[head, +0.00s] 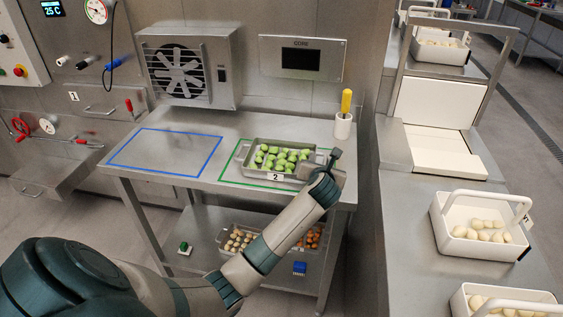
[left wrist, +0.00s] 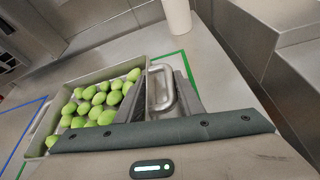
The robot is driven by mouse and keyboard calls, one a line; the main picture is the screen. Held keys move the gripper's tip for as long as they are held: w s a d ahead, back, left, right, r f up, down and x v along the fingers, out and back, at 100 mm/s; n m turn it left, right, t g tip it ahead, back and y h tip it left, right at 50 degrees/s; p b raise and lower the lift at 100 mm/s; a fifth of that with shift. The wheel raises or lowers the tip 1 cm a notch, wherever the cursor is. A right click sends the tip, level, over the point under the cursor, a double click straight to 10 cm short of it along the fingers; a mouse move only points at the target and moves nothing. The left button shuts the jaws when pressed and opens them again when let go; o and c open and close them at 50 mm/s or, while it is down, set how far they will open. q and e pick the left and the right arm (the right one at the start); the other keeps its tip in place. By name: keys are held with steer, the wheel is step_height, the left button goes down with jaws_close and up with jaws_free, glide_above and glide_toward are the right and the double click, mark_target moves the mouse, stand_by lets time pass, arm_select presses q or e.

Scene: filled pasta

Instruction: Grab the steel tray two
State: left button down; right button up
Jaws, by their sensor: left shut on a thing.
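The steel tray two (head: 256,172) sits on the steel table inside a green outline, with a "2" label on its front and several green filled pasta pieces in it. The tray also shows in the left wrist view (left wrist: 101,74). My left gripper (head: 325,172) is at the tray's right end. In the left wrist view my left gripper (left wrist: 163,95) is shut on the tray's handle (left wrist: 163,76), which stands between its fingers. The tray looks level on the table. My right gripper is not in view.
A blue outline (head: 168,152) on the table's left is empty. A white cup (head: 343,127) with a yellow-handled tool stands behind the gripper. Trays of other pasta (head: 238,238) lie on the shelf below. White baskets (head: 478,226) line the conveyor at right.

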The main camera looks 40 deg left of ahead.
arm_select(q)
steer(key=shift+r, duration=0.1)
